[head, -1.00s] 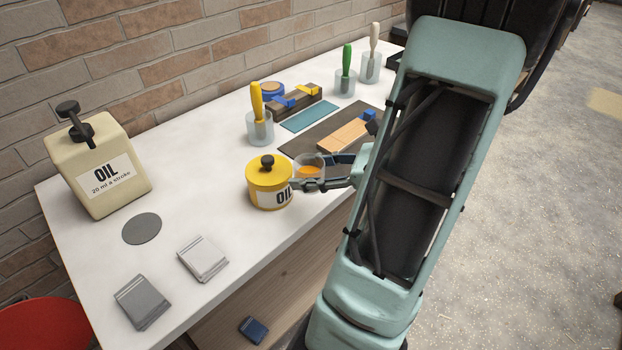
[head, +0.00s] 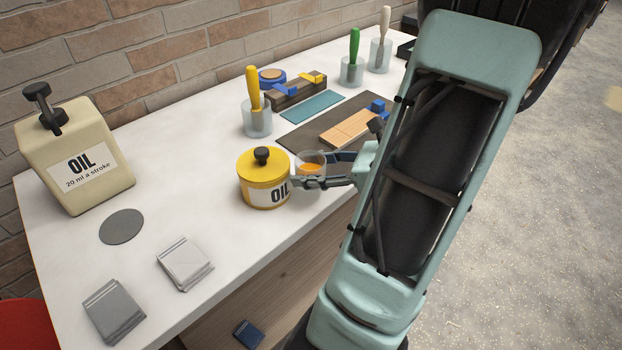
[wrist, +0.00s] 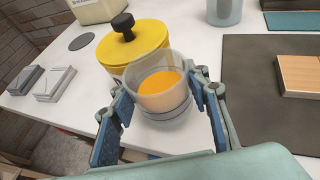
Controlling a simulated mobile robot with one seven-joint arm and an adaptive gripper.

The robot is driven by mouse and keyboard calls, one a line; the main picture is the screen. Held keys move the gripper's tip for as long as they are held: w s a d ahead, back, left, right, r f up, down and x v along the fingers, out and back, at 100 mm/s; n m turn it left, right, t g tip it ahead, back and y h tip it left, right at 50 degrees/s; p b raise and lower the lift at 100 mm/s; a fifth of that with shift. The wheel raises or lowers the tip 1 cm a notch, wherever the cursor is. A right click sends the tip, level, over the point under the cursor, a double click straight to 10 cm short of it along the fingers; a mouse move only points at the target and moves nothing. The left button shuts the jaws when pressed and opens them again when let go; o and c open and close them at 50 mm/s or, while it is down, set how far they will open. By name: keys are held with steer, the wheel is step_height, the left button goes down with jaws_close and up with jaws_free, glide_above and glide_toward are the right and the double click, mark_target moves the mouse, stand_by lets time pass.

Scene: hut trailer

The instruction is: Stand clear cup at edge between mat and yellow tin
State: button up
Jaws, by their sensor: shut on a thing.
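The clear cup (wrist: 165,118) holds an orange content. It also shows in the head view (head: 312,164). My gripper (wrist: 163,110) is shut on it, one finger on each side; the gripper also shows in the head view (head: 322,180). The cup looks upright. The yellow tin (head: 264,178), marked OIL with a dark knob, stands just left of the cup in the head view and behind it in the wrist view (wrist: 134,45). The dark mat (head: 303,140) lies to the cup's right, also in the wrist view (wrist: 250,85). I cannot tell whether the cup touches the table.
A wooden block (head: 352,128) lies on the mat. Clear holders with a yellow-handled tool (head: 253,88), a green-handled tool (head: 354,45) and a white-handled tool (head: 385,22) stand farther back. A cream oil can (head: 75,158) stands left. The white table (head: 190,215) is clear around the grey disc.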

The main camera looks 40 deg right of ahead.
steer(key=shift+w+d+f+b, duration=0.1)
steer(key=shift+f+b, duration=0.65)
steer(key=shift+f, duration=0.15)
steer(key=shift+w+d+f+b, duration=0.1)
steer(key=shift+f+b, duration=0.6)
steer(key=shift+f, duration=0.2)
steer(key=shift+f, duration=0.25)
steer(key=o, duration=1.2)
steer(key=shift+r, duration=0.1)
steer(key=shift+c, duration=0.2)
steer(key=shift+r, duration=0.2)
steer(key=shift+s+d+r, duration=0.1)
steer(key=shift+s+d, duration=0.05)
steer(key=shift+s, duration=0.15)
steer(key=p+v, duration=0.1)
steer(key=v, duration=1)
